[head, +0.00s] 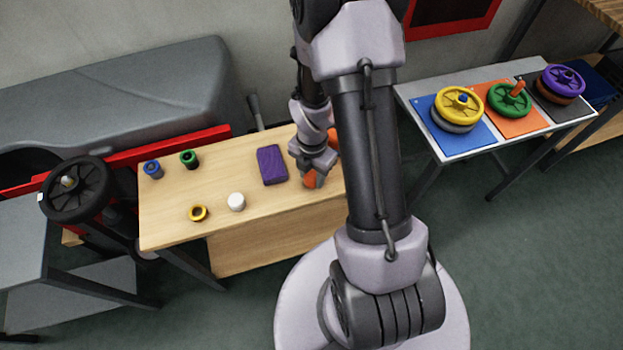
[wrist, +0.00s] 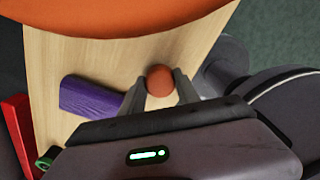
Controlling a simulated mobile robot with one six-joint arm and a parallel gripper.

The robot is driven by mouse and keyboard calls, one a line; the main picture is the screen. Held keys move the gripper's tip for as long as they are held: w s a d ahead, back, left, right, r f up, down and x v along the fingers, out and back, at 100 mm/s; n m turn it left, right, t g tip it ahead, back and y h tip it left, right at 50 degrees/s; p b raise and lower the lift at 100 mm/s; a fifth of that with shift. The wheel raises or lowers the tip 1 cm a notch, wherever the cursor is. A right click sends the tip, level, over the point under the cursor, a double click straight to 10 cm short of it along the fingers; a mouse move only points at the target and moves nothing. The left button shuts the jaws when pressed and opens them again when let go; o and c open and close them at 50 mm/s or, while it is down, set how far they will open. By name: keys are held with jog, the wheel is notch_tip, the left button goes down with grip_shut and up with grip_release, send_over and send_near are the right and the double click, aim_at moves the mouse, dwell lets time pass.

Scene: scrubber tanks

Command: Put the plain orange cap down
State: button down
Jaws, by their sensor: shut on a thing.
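The plain orange cap (head: 311,179) is between the fingertips of my gripper (head: 313,172) at the right part of the wooden table (head: 235,165). In the wrist view the cap (wrist: 160,80) shows as a rounded orange end, with one finger of my gripper (wrist: 160,84) on each side. The fingers are shut on it. I cannot tell whether the cap touches the tabletop. My arm hides part of the table's right end.
A purple block (head: 271,165) lies left of my gripper. A large orange shape (wrist: 120,15) fills the wrist view's top.

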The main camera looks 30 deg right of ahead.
jog(key=shift+f, duration=0.65)
jog(key=shift+r, duration=0.2)
jog(key=shift+f, duration=0.15)
jog(key=c, duration=0.9)
grip_release()
